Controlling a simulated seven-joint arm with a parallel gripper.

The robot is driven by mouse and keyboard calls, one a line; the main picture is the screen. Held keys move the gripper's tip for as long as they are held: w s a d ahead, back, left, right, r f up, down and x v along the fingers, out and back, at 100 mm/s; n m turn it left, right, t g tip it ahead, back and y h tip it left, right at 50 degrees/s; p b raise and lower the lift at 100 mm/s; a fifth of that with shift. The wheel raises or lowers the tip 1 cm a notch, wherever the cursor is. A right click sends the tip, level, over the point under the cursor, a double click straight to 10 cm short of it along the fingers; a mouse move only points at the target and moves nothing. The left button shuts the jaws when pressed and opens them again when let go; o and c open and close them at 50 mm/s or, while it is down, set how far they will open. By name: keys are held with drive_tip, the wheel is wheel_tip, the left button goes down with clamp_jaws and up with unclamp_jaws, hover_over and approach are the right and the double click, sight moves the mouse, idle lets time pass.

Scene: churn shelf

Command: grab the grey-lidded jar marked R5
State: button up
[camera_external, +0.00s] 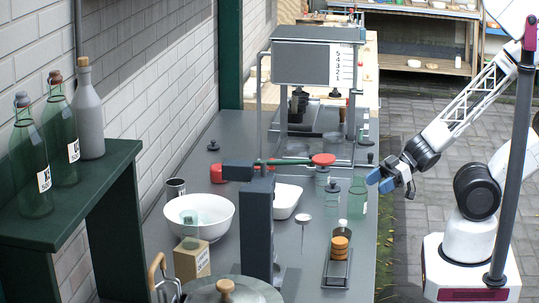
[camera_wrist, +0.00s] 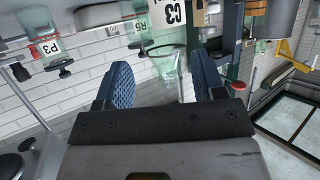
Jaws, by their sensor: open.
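In the wrist view, which is upside down, the jar marked R5 (camera_wrist: 141,24) is greenish glass with a dark grey knobbed lid. It stands beyond my fingertips, left of the gap between them. A larger glass vessel marked C3 (camera_wrist: 172,66) is beside it and nearer the gap. A jar marked P3 (camera_wrist: 50,47) is farther left. My gripper (camera_wrist: 162,82) is open and empty. In the external view my gripper (camera_external: 388,182) hangs just right of the glass vessels at the bench's right edge. Labels there are too small to read, so I cannot tell which is R5.
A green glass vessel (camera_external: 357,203) stands closest to my gripper on the grey bench (camera_external: 310,262). Lidded jars crowd behind and left of it. A rack (camera_external: 335,282) with an orange stack and a dark post (camera_external: 259,230) are nearby. Right of the bench is open paving.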

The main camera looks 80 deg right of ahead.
wheel_tip(320, 180, up, 13)
drive_tip(key=w+d+r+m+h, duration=0.2)
drive_tip(key=w+d+m+h, duration=0.25)
drive_tip(key=w+m, duration=0.4)
drive_tip(key=w+m+g+h, duration=0.2)
drive_tip(key=w+m+h, duration=0.2)
drive_tip(key=w+m, duration=0.15)
drive_tip(key=shift+s+a+f+m+g+y, duration=0.1)
drive_tip(key=shift+a+f+m+g+y, duration=0.1)
drive_tip(key=shift+a+f+m+g, duration=1.2)
drive_tip(key=shift+s+a+f+m+g+y, duration=0.15)
drive_tip(key=shift+a+f+m+g, duration=0.9)
drive_tip(key=shift+a+m+g, duration=0.5)
drive_tip(key=shift+s+a+f+m+g+y, duration=0.1)
drive_tip(key=shift+a+f+m+g+y, duration=0.1)
drive_tip(key=shift+a+f+m+g, duration=1.3)
drive_tip(key=shift+d+r, duration=0.1)
drive_tip(key=shift+d, duration=0.15)
drive_tip(key=shift+f, duration=1.15)
drive_tip(key=shift+f, duration=0.15)
